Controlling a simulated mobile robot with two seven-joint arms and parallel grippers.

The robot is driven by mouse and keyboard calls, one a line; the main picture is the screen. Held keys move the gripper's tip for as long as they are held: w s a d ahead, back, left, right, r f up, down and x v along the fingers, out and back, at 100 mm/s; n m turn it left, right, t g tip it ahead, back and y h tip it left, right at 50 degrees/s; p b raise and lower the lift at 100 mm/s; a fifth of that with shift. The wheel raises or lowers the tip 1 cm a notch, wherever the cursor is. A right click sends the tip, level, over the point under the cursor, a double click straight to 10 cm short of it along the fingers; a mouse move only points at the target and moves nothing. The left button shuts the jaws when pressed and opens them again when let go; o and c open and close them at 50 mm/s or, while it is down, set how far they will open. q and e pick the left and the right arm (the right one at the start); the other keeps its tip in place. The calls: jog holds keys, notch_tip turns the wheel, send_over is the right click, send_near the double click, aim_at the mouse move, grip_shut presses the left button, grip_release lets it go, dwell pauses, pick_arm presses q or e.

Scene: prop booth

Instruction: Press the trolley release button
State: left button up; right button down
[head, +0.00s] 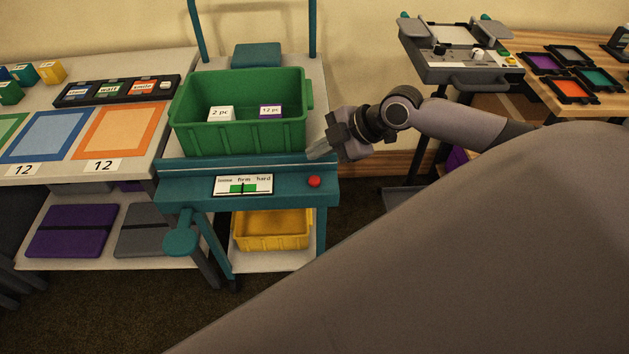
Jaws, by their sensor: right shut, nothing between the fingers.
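A teal trolley (178,188) stands in the middle of the head view. A round red button (314,182) sits at the right end of its front panel. Left of the button is a gauge label (244,185) reading "loose firm hard", with a green band and a dark pointer near its middle. My right gripper (314,153) comes in from the right, shut and empty. Its tips are above the red button in the picture, by the right end of the panel's upper edge, apart from the button. My left gripper is not in view.
A green bin (240,137) with cards marked "2 pc" and "12 pc" stands on the trolley top. A yellow bin (272,243) sits on the lower shelf. A table with coloured mats (125,130) is at left; a grey machine (460,60) is at right.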

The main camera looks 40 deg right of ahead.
jog(key=b, duration=0.2)
send_over(319, 181)
notch_tip(319, 181, down, 4)
jog(key=shift+f, duration=0.1)
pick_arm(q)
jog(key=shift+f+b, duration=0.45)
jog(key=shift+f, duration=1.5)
pick_arm(e)
jog(key=shift+w+f, duration=0.1)
jog(key=shift+f, duration=0.3)
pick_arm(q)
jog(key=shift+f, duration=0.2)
pick_arm(e)
jog(key=shift+f, duration=0.4)
pick_arm(q)
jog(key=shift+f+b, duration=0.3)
jog(key=shift+b, duration=0.2)
pick_arm(e)
jog(key=shift+f, duration=0.5)
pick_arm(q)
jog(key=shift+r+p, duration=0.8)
pick_arm(e)
jog(key=shift+r, duration=0.9)
jog(key=shift+r, duration=0.1)
